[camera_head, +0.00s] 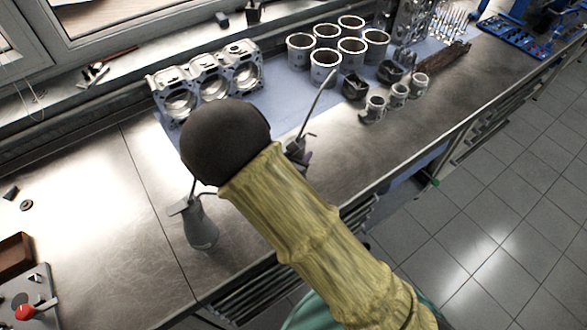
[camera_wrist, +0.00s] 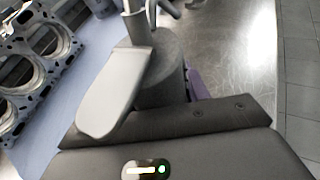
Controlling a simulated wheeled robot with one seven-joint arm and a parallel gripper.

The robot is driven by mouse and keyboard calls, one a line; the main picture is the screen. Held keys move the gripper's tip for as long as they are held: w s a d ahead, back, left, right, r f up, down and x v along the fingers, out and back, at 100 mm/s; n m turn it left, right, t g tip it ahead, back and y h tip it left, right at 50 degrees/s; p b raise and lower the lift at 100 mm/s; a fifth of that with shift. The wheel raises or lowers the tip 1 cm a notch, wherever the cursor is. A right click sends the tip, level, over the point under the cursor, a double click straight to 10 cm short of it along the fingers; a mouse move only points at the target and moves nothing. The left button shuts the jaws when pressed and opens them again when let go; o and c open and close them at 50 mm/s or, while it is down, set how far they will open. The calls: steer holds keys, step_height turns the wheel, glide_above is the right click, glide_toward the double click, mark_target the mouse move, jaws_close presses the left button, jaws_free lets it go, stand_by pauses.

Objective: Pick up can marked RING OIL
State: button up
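A grey oil can (camera_wrist: 165,80) with an upright spout stands close in front of my gripper in the wrist view. Its pale flat lever (camera_wrist: 115,95) reaches toward the camera, and a purple piece shows at its right side. In the head view, my arm hides most of this can; its long spout (camera_head: 320,98) shows. A second grey oil can (camera_head: 201,228) stands upright at the bench front, left of my arm. No marking is readable on either can. The dark body of my gripper (camera_wrist: 165,122) crosses the lower wrist view; its fingertips are hidden.
An engine block (camera_head: 205,83) lies at the back of the bench, with several cylinder liners (camera_head: 325,68) to its right. Small pistons (camera_head: 375,109) stand nearer the front edge. A bare metal surface (camera_head: 95,215) lies left of the second can.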

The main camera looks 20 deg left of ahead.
mark_target(297, 139)
jaws_close()
steer(key=shift+r, duration=0.1)
step_height(297, 139, up, 10)
steer(key=shift+b, duration=0.6)
